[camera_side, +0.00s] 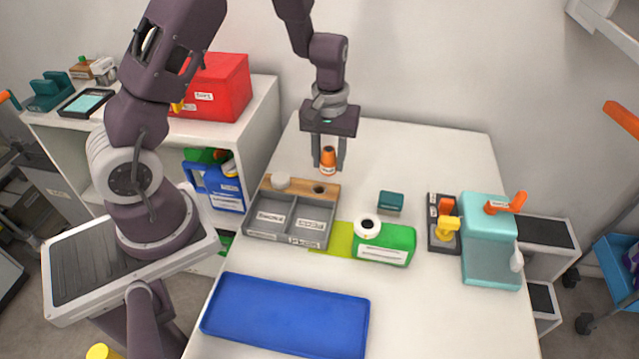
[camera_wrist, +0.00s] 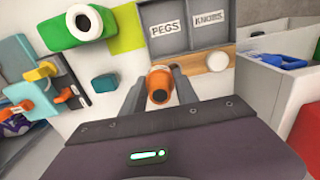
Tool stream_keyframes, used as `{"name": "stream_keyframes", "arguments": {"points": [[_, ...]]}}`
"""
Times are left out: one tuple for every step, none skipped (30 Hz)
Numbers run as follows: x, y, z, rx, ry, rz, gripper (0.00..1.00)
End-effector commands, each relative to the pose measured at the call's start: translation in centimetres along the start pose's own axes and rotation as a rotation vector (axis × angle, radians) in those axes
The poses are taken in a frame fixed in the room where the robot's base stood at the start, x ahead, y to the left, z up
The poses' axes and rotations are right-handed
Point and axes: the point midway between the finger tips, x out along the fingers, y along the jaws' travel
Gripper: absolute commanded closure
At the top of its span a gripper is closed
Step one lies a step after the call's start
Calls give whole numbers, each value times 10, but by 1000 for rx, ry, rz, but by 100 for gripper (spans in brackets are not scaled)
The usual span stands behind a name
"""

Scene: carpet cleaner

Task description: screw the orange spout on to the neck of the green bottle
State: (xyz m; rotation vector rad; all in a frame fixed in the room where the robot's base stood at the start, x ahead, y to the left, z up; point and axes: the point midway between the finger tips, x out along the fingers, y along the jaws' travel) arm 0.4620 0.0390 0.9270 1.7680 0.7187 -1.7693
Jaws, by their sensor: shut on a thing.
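The orange spout (camera_side: 328,157) is held between the two fingers of my gripper (camera_side: 328,164). It appears upright in the side view, above the back of the table and apart from the bottle. In the wrist view the spout (camera_wrist: 159,85) sits between the fingers, with its dark open end showing. The green bottle (camera_side: 396,241) rests on the table, nearer the side camera and to the right of my gripper. Its white round neck (camera_side: 367,227) is bare, with a dark opening. The bottle also shows at the upper left of the wrist view (camera_wrist: 60,31).
A grey two-compartment tray (camera_side: 262,231) has a wooden strip with a dark hole and a white knob (camera_side: 280,181). A blue tray (camera_side: 285,316) lies at the front. A teal block (camera_side: 391,202) stands behind the bottle. A teal machine (camera_side: 490,240) stands at the right.

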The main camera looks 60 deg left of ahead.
Motion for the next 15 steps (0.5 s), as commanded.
{"name": "stream_keyframes", "arguments": {"points": [[-4,9,9,8,2,1,100],[-7,14,14,8,2,1,100],[-11,23,23,9,2,2,100],[-14,28,29,9,2,1,100],[-17,34,35,9,2,2,100],[-22,43,44,9,2,2,100],[-25,49,50,10,2,2,100],[-28,55,57,10,2,2,100],[-32,64,65,10,3,2,100],[-35,69,71,9,3,2,100],[-38,74,76,8,2,2,100],[-41,81,83,7,2,3,100],[-43,85,87,7,1,2,100],[-45,89,91,7,2,2,100],[-47,93,96,5,1,1,100]]}}
